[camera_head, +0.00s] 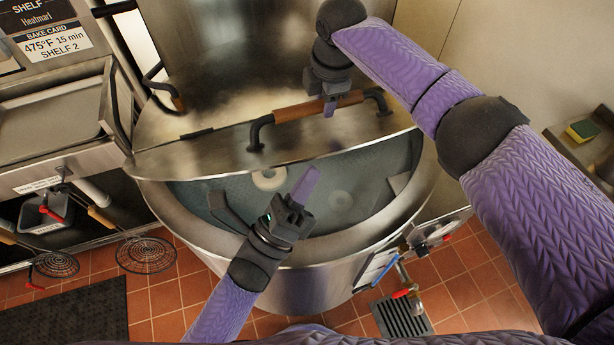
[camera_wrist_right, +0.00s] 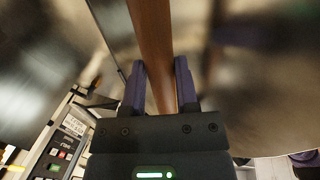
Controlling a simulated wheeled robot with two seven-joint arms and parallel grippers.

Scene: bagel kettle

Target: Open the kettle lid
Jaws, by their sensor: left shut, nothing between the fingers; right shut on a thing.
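The large round steel kettle (camera_head: 310,290) stands in the middle of the head view. Its steel lid (camera_head: 215,152) is tilted up, with the near part of the kettle uncovered. The lid's wooden handle (camera_head: 290,112) lies across it between dark brackets. My right gripper (camera_head: 329,107) is shut on the handle; in the right wrist view the fingers flank the wooden handle (camera_wrist_right: 155,45). My left gripper (camera_head: 303,185) is shut and empty, above the kettle's opening. Pale rings, likely bagels (camera_head: 268,179), show in the liquid below it.
A steel oven unit with a tray shelf (camera_head: 50,115) stands at the left. Wire skimmers (camera_head: 146,254) hang above the tiled floor. A valve and pipe (camera_head: 408,285) are at the kettle's lower right. A sponge (camera_head: 583,130) lies at the far right.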

